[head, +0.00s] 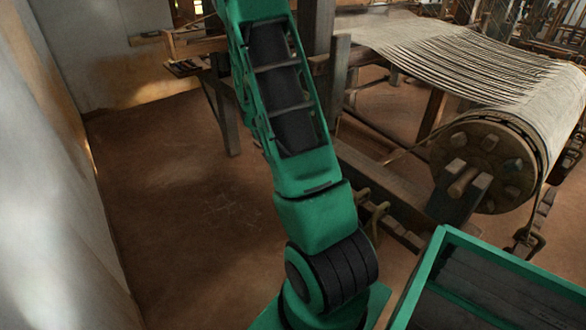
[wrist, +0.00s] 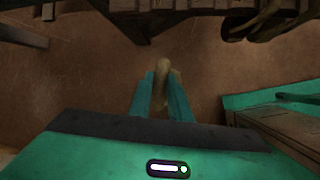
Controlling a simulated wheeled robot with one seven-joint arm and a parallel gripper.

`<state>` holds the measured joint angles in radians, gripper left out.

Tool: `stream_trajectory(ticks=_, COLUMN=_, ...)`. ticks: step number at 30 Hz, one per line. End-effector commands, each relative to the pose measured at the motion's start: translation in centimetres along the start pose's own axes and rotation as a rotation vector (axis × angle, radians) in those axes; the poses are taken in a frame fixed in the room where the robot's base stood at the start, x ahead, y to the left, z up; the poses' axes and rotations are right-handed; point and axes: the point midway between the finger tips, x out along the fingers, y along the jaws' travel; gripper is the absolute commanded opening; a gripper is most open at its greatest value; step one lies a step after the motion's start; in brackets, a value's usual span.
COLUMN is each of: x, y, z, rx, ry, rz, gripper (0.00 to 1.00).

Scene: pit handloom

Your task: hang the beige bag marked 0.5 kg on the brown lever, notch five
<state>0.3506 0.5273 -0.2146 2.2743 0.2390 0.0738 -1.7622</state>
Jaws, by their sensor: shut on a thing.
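In the wrist view my gripper (wrist: 163,80) shows as two teal fingers, shut on the beige bag (wrist: 162,73). Only a small part of the bag shows between and beyond the fingertips, and its 0.5 kg mark cannot be read. It appears to be held clear of the brown floor. A dark brown wooden bar (wrist: 190,5) with short upright marks runs along the top edge of the wrist view, apart from the bag. I cannot tell whether it is the brown lever, and no notch can be counted. My gripper and the bag do not show in the head view.
The loom's cloth roller (head: 485,155) with its pegged end stands at the right of the head view. Wooden beams (head: 385,185) run low beside my arm. A pale wall (head: 50,190) stands at left. Bare floor (head: 185,190) lies between. Brown rounded shapes (wrist: 270,18) sit top right in the wrist view.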

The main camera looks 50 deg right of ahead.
Motion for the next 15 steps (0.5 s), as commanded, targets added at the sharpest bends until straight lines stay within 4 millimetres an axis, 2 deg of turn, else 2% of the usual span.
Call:
stream_trajectory(ticks=1, x=0.1, y=-0.4, z=1.0, rx=-0.016, ry=0.003, rz=0.009, gripper=0.0)
stream_trajectory(ticks=6, x=0.3, y=-1.0, z=2.7, rx=-0.075, ry=0.016, rz=0.032, gripper=0.0)
stream_trajectory(ticks=11, x=0.3, y=-1.3, z=3.0, rx=-0.094, ry=0.02, rz=0.039, gripper=0.0)
stream_trajectory(ticks=15, x=0.1, y=-1.3, z=2.5, rx=-0.096, ry=0.021, rz=0.039, gripper=0.0)
